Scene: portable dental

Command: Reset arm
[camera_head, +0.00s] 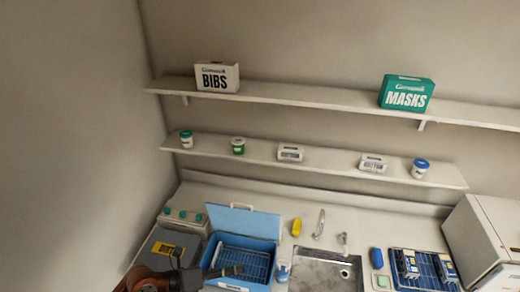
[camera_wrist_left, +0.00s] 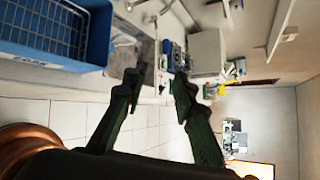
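My left arm comes in at the bottom left of the head view. Its dark left gripper (camera_head: 232,271) is in front of the blue open-lidded box (camera_head: 240,222) on the counter. In the left wrist view the two dark fingers of this gripper (camera_wrist_left: 158,80) stand apart with nothing between them. The blue basket-like box (camera_wrist_left: 55,30) shows beside the fingers at the upper left of that view. My right gripper is not in view.
The counter holds a steel sink (camera_head: 325,272), a blue rack (camera_head: 425,268) and a white cabinet (camera_head: 485,240). A grey case (camera_head: 165,250) stands at left. Two shelves above carry a BIBS box (camera_head: 217,77), a MASKS box (camera_head: 406,93) and small jars.

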